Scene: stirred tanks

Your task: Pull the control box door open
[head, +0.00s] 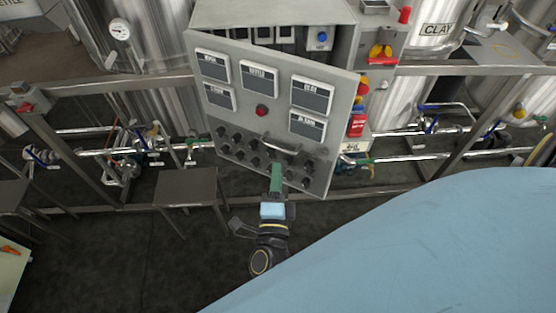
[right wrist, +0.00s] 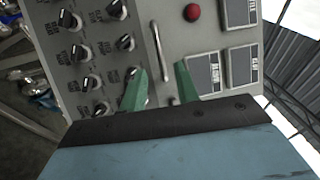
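The grey control box (head: 275,12) stands at the top middle in the head view. Its door (head: 235,123) is partly open, its right edge swung out from the box, with parts of the interior visible above its top edge. The door's bar handle (head: 281,146) is near its lower edge; it also shows in the right wrist view (right wrist: 158,50). My right gripper (head: 277,166) is at the handle. In the right wrist view its green fingers (right wrist: 161,80) are apart, with the handle's near end between them and gaps showing. My left gripper is out of view.
The door carries black knobs, a red button (head: 262,111) and labelled panels. Steel tanks (head: 440,22), pipes and frame rails stand around the box. A small dark table (head: 187,187) is at lower left of the door.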

